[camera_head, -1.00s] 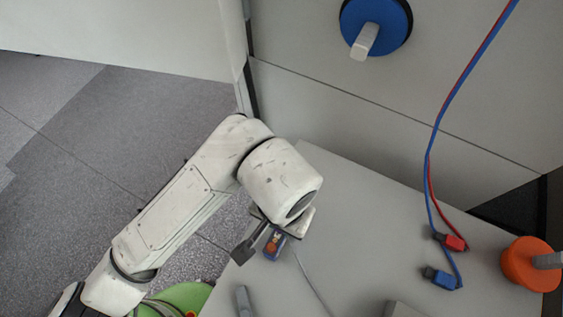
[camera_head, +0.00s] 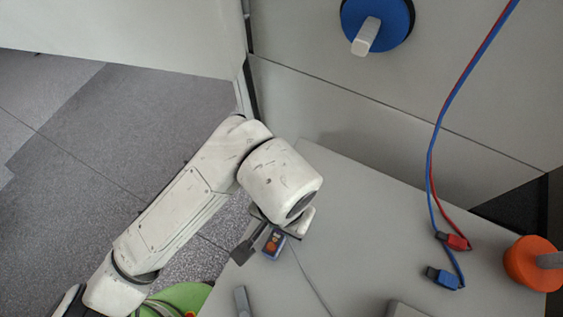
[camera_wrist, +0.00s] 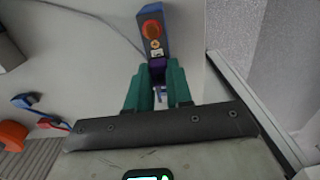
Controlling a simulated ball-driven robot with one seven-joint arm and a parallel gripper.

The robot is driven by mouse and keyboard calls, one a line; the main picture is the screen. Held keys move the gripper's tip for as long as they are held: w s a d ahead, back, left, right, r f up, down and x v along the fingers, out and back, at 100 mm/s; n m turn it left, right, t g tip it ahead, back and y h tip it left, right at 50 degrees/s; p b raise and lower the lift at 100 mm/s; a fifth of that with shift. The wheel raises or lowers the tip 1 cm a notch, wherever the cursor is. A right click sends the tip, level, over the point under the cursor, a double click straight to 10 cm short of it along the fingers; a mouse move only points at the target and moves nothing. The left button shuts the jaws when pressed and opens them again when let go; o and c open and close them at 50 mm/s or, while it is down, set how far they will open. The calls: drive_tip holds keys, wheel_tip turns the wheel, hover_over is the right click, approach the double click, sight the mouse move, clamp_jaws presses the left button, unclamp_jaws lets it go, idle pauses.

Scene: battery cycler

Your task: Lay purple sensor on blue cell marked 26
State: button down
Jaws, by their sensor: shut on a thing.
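A blue cell (camera_wrist: 148,46) with a round orange-red spot on its face lies on the grey bench, just ahead of my gripper in the wrist view. It also shows below my wrist in the head view (camera_head: 273,246), partly hidden by my arm. I cannot read a number on it. My gripper (camera_wrist: 157,76) has teal fingers shut on the purple sensor (camera_wrist: 157,66), of which only a small part shows between the tips. The sensor appears at the near end of the cell; I cannot tell whether they touch.
A thin grey cable (camera_head: 314,284) runs across the grey bench (camera_head: 360,240). Red (camera_head: 455,242) and blue (camera_head: 441,278) connectors lie on the right, near an orange knob (camera_head: 530,262). A blue knob (camera_head: 377,22) is on the wall panel. Open bench lies right of the cell.

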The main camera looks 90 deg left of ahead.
drive_tip(key=c, duration=0.9)
unclamp_jaws()
drive_tip(key=shift+c, duration=0.2)
wheel_tip(320, 180, up, 11)
drive_tip(key=p, duration=0.2)
drive_tip(key=shift+f, duration=0.1)
